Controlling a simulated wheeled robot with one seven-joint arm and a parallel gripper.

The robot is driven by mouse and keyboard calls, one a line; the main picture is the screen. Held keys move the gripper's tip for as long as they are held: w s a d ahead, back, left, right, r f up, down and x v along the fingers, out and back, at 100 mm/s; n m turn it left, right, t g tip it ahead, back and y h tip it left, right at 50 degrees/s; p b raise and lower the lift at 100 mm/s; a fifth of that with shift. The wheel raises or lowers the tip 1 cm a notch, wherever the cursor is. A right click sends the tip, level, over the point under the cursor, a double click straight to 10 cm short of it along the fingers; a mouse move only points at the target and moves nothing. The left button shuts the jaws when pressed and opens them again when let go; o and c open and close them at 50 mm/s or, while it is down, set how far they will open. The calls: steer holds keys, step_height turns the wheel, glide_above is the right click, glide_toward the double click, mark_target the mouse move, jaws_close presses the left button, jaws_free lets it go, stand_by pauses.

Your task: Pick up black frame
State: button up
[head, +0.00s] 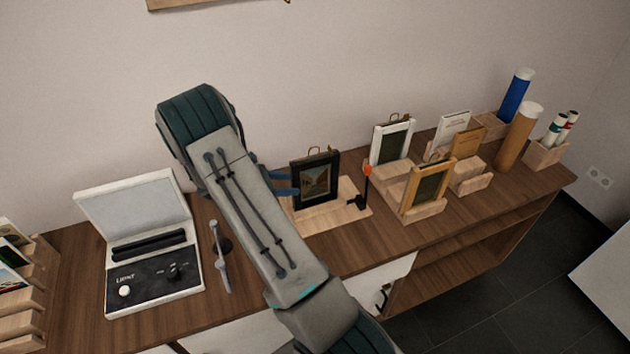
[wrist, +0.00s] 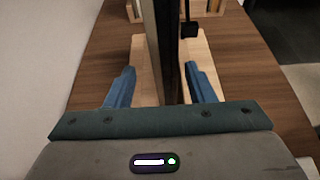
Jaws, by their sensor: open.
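The black frame (head: 315,180) holds a small picture and stands upright on a light wooden stand (head: 349,189) on the table. In the wrist view the frame (wrist: 168,50) shows edge-on, running between the two blue fingers. My gripper (wrist: 158,84) is open, with one finger on each side of the frame and a gap visible on both sides. In the head view, blue fingers (head: 284,184) reach the frame's left edge; my arm hides part of the stand's left side.
A black post with an orange tip (head: 367,184) stands at the stand's right end. A white frame (head: 391,143) and a yellow frame (head: 426,187) stand further right. The wall is close behind.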

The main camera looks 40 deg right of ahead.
mark_target(304, 186)
steer(key=x, duration=0.2)
steer(key=p+x, duration=0.2)
steer(key=x, duration=0.1)
steer(key=shift+s+d+f, duration=0.2)
steer(key=shift+s, duration=0.15)
jaws_close()
